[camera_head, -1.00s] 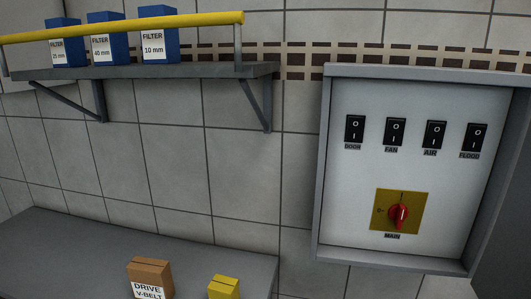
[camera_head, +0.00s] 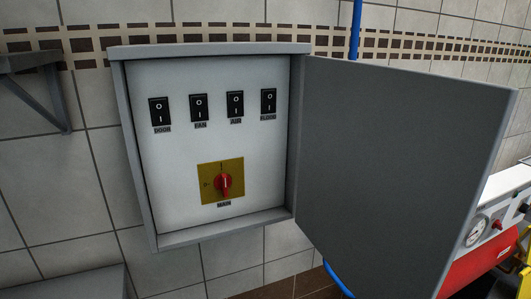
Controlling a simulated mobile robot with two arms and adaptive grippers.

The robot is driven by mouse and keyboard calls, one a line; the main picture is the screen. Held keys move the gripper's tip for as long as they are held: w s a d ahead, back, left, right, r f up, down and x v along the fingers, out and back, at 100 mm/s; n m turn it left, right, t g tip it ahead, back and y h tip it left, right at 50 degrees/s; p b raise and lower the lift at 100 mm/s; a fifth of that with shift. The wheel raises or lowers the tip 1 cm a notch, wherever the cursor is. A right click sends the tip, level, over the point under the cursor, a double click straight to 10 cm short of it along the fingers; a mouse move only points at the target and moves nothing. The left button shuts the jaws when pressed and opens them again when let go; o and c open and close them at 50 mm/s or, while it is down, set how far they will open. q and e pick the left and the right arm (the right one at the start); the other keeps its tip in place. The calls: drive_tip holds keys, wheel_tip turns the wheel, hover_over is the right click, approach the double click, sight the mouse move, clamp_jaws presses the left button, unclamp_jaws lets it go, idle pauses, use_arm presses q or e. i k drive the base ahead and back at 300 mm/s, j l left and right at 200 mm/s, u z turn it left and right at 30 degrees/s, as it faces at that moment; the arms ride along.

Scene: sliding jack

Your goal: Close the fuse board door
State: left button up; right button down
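The fuse board (camera_head: 135,160) is a grey box on the tiled wall, left of centre in the head view. Its grey door (camera_head: 405,170) stands wide open, hinged on the box's right side and swung out to the right. Inside, a white panel carries a row of black rocker switches labelled DOOR, FAN, AIR and one partly legible label. Below them is a red MAIN rotary switch (camera_head: 223,184) on a yellow plate, its handle pointing roughly vertical. Neither of my grippers is in view.
A grey shelf (camera_head: 25,62) with a bracket is at the upper left. A grey surface (camera_head: 75,283) is at the lower left. A blue pipe (camera_head: 355,28) runs behind the door. A red and white machine with a gauge (camera_head: 477,231) stands at the right.

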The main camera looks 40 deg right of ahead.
sight(396, 164)
drive_tip(key=k+l, duration=0.1)
drive_tip(key=l, duration=1.1)
drive_tip(key=k+l, duration=0.15)
drive_tip(key=l, duration=0.45)
drive_tip(key=k+l, duration=0.1)
drive_tip(key=l, duration=0.55)
drive_tip(key=u, duration=0.05)
